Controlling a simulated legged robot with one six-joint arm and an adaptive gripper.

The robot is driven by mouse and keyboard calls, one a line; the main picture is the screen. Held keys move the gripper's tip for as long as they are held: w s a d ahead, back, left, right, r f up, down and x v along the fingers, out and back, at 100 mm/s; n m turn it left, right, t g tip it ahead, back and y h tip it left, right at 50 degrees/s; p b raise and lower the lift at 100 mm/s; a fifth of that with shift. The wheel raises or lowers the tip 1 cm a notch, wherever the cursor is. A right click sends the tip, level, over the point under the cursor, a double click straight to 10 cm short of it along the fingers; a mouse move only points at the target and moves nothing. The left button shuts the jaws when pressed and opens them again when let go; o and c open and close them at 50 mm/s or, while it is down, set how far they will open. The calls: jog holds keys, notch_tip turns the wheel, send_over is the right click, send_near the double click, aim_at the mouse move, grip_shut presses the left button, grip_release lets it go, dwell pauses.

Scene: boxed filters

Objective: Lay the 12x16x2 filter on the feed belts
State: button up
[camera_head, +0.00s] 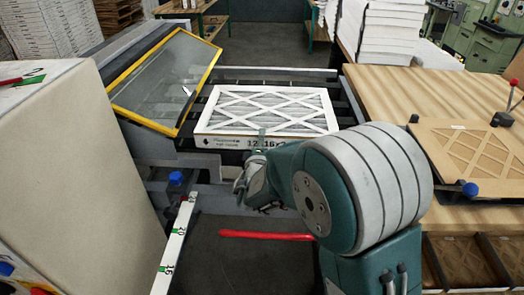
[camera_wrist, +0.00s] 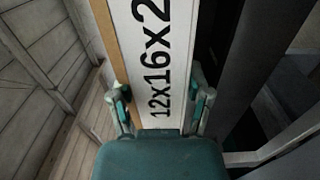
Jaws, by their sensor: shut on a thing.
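The filter (camera_head: 268,108) has a white frame, grey pleats and white diagonal strips. It lies about level over the dark feed belts (camera_head: 346,103); I cannot tell whether it touches them. My gripper (camera_head: 256,148) is shut on its near edge, with one finger on each face. In the wrist view the filter's printed edge (camera_wrist: 148,45) reads 12x16x2 and runs between the fingertips of my gripper (camera_wrist: 162,100). My arm hides part of the near side of the belts.
A yellow-framed clear guard (camera_head: 165,82) stands tilted at the left of the belts. A beige cabinet (camera_head: 75,170) is at near left, beside a marked ruler (camera_head: 178,235).

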jog(key=shift+w+f, duration=0.45)
jog(key=shift+f, duration=0.05)
jog(key=shift+s+f, duration=0.1)
jog(key=shift+f, duration=1.5)
jog(key=o, duration=1.3)
